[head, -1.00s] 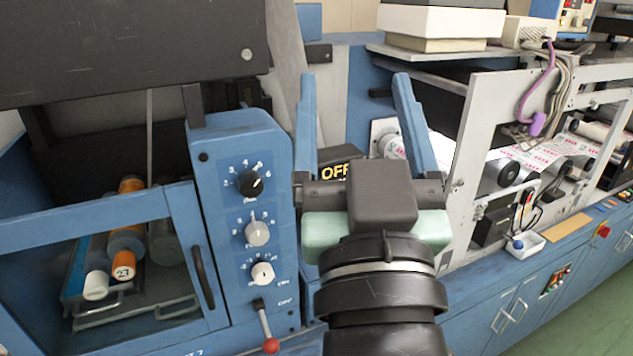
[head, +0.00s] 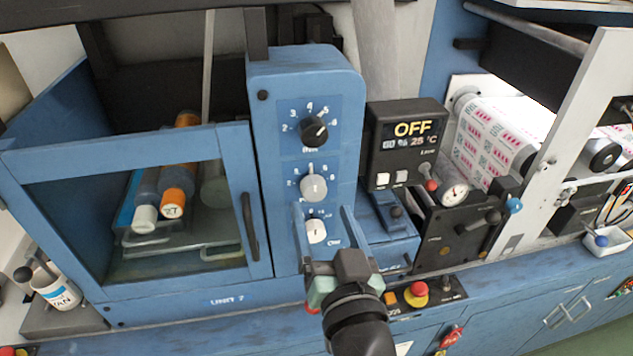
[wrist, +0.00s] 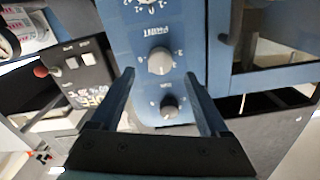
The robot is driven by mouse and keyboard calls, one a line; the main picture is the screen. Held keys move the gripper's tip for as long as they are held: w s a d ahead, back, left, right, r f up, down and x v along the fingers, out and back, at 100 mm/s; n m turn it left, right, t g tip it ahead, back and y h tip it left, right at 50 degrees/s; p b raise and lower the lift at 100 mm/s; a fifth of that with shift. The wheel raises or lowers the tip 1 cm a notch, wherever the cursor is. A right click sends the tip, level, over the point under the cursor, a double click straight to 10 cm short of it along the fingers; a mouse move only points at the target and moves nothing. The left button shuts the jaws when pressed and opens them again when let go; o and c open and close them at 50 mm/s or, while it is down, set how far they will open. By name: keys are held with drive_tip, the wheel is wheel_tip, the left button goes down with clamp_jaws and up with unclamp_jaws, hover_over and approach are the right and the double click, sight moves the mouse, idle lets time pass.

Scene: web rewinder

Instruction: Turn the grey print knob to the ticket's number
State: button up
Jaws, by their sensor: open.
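The grey print knob (head: 313,187) is the middle one of three on the blue panel (head: 344,85). A black knob (head: 313,131) is above it and a white knob (head: 316,231) below. The grey knob also shows in the wrist view (wrist: 160,60), upside down, near the "PRINT" label. My gripper (head: 323,210) is open and empty in front of the panel, fingers pointing up. In the wrist view the grey knob appears between the fingertips (wrist: 160,74); contact cannot be told. Its pointer's exact number is unclear. I cannot make out a ticket.
Right of the panel is a black display box (head: 405,140) reading "OFF", with a red-tipped switch and a gauge (head: 455,192). A red emergency button (head: 416,292) is below. On the left is a glazed blue door (head: 160,270) with a black handle (head: 248,225).

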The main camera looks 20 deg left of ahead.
sight(316, 193)
drive_tip(key=shift+p+x, duration=0.65)
drive_tip(key=shift+x, duration=2.05)
clamp_jaws()
